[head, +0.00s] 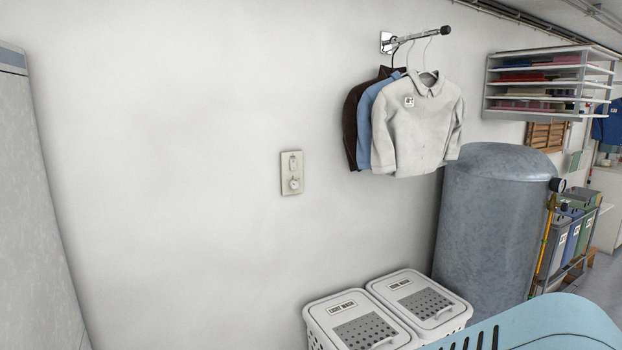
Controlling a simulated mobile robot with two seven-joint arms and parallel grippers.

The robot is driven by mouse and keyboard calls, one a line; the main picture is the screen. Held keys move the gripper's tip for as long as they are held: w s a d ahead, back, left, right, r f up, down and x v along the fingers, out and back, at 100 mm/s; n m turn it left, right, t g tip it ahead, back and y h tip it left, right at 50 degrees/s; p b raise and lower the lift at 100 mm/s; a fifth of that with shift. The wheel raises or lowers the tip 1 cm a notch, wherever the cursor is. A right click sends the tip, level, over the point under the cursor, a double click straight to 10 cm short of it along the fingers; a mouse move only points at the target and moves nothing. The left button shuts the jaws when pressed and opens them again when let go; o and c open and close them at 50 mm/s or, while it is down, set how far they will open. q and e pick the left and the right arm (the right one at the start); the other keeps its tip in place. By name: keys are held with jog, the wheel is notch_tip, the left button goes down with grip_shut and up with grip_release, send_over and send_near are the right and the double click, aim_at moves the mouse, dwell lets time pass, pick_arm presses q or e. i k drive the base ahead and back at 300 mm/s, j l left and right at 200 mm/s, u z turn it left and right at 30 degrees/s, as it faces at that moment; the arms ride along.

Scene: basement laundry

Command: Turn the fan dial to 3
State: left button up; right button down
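A small beige wall plate (291,173) is fixed on the white wall near the middle of the head view. It has a small switch-like part (293,161) at the top and a round pale dial (294,184) below it. The dial's markings and setting are too small to read, and I cannot tell from the plate that it belongs to a fan. Neither of my grippers is in view.
Two white lidded laundry hampers (330,304) stand below the plate to the right. Shirts (420,125) hang from a wall rod. A grey tank (492,220) stands farther right, with a light blue basket-like object (545,325) in front. The wall around the plate is clear.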

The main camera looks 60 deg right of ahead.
aim_at(294, 184)
jog(key=z, duration=1.7)
jog(key=i+l, duration=0.35)
jog(key=i, duration=0.2)
jog(key=i+l, duration=0.35)
jog(key=i, duration=0.15)
jog(key=i+l+z, duration=0.1)
jog(key=i+l, duration=0.3)
jog(key=i, duration=0.15)
